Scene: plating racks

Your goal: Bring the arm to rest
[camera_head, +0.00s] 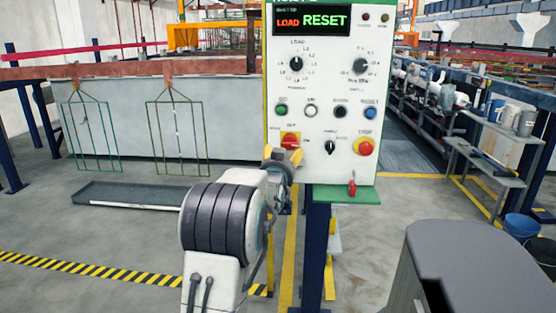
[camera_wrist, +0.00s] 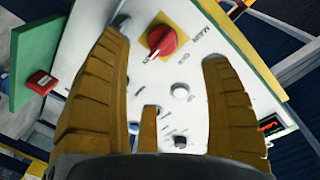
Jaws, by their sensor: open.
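My gripper (camera_head: 283,158) is at the lower left of a white control panel (camera_head: 320,90), close in front of its face. My arm is extended forward from the bottom of the head view.
The panel's display (camera_head: 311,21) reads "LOAD RESET". A blue post (camera_head: 318,240) carries the panel. Wire racks (camera_head: 178,135) hang at the left over a grey tray (camera_head: 130,195). A shelf with jugs (camera_head: 500,160) stands at the right, near blue buckets (camera_head: 518,226).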

